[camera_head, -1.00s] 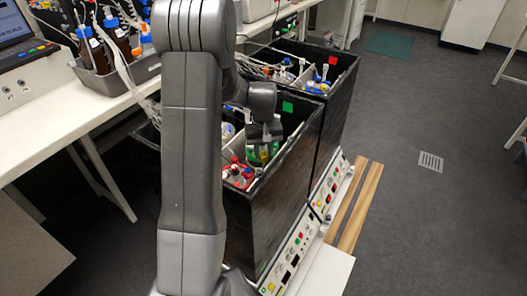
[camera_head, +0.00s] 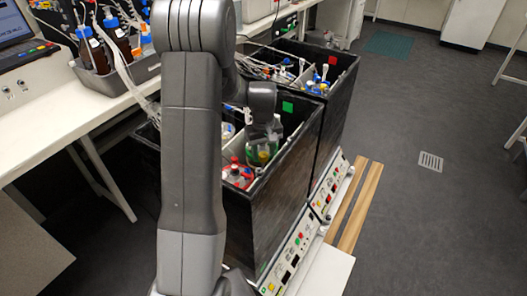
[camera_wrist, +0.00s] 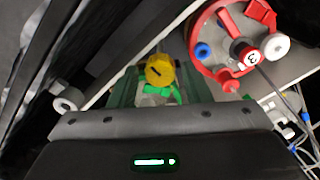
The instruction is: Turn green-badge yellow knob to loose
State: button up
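The yellow knob (camera_wrist: 160,70), with a dark slot in its top, is just ahead of my gripper (camera_wrist: 160,88) in the wrist view. Greenish finger parts show on either side of the knob with gaps between; the gripper appears open around it, not touching. Green pieces show just below the knob. In the head view, a green badge (camera_head: 287,106) is on the inner wall of the nearer black box (camera_head: 270,205). My wrist hangs over that box, and the fingers are hard to make out there. The knob is small in the head view.
A red-rimmed vessel lid (camera_wrist: 235,45) with blue, white and green caps is right of the knob. The black box wall is close on the left. A second black box with a red badge (camera_head: 333,60) stands behind.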

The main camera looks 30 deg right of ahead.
jog(key=shift+o, duration=0.2)
notch_tip(320, 180, up, 14)
jog(key=shift+p, duration=0.35)
jog(key=shift+f, duration=0.2)
notch_tip(320, 180, down, 14)
jog(key=shift+r+b, duration=0.15)
jog(key=shift+b, duration=0.2)
dwell(0.3)
dwell(0.4)
